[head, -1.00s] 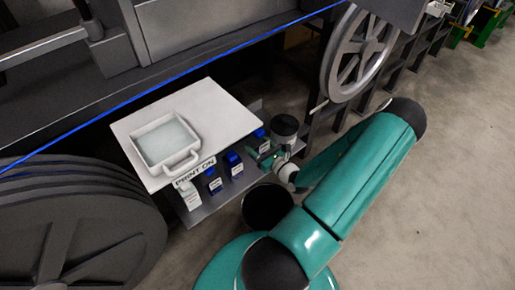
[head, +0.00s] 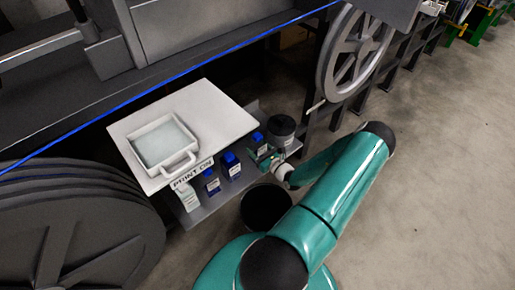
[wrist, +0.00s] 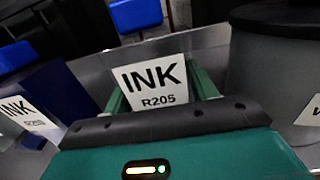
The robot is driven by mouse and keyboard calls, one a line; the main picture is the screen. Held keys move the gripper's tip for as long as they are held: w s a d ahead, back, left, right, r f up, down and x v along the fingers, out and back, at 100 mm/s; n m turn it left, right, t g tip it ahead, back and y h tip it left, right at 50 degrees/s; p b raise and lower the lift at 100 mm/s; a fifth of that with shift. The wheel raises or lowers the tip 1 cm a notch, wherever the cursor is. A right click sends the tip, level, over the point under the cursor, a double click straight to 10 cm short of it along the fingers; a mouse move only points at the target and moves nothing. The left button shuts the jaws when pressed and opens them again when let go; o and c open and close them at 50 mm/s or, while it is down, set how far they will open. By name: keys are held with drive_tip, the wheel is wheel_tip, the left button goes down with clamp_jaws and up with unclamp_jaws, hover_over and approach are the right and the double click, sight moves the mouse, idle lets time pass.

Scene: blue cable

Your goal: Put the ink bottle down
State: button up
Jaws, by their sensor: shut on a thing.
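My gripper (head: 267,158) is shut on an ink bottle (head: 258,139) with a blue cap and a white label, at the right part of the low shelf. In the wrist view its label (wrist: 152,84), reading INK R205, shows between the green fingers of my gripper (wrist: 162,90). The bottle looks upright and is at or just above the shelf; its base is hidden, so I cannot tell if it touches.
Other blue-capped ink bottles (head: 231,166) stand left of it on the metal shelf (head: 212,208). A dark round can (head: 283,131) stands close on the right. A white board (head: 215,112) with a tray (head: 164,147) overhangs the shelf. A blue cable (head: 190,70) runs behind.

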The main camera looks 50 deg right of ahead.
drive_tip(key=shift+f, duration=0.1)
drive_tip(key=o, duration=1)
drive_tip(key=shift+s, duration=0.1)
drive_tip(key=v, duration=1.1)
drive_tip(key=shift+s+a, duration=0.1)
drive_tip(key=shift+s, duration=0.3)
